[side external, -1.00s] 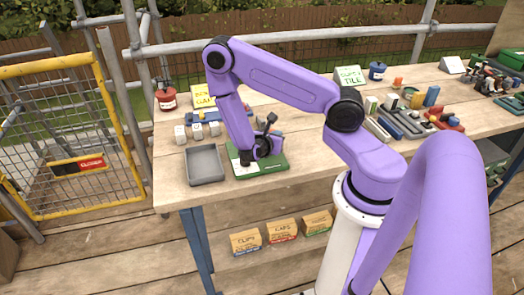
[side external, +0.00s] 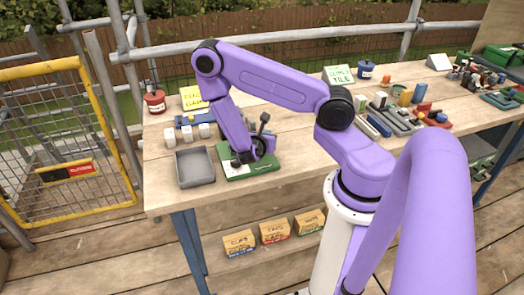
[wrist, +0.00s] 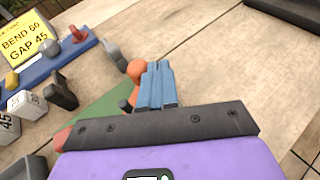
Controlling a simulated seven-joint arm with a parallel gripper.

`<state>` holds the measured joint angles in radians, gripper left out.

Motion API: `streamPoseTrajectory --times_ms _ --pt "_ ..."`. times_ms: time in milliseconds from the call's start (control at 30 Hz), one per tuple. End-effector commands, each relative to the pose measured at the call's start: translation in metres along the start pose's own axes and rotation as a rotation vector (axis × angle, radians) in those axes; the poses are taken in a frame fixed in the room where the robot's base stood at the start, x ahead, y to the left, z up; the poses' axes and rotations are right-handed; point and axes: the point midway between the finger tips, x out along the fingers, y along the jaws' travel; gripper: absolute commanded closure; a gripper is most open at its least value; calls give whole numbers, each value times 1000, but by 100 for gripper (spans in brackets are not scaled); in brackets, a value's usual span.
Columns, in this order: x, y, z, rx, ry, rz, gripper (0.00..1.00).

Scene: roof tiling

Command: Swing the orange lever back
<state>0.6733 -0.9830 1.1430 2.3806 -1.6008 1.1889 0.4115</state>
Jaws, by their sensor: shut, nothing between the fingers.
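The orange lever (wrist: 135,70) shows in the wrist view as a rounded orange end just left of and partly behind my fingers. A green base plate (wrist: 102,112) lies below, left of the fingers. In the side view the green base (side external: 262,170) is on the bench with my gripper low over it, and the arm hides the orange lever.
An empty grey tray (side external: 195,179) stands left of the green base. A blue rail with pale blocks (side external: 203,131) and a yellow sign (side external: 193,98) are behind. A dark-knobbed handle (side external: 264,118) stands up by the gripper.

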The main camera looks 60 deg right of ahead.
Motion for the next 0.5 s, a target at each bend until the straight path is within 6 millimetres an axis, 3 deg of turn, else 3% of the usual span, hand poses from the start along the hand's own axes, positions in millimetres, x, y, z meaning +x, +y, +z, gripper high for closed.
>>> streamPoseTrajectory --times_ms 367,500 --pt "-52 -38 -5 -9 -3 8 100" --pt "-60 -44 -5 -2 -1 3 100"
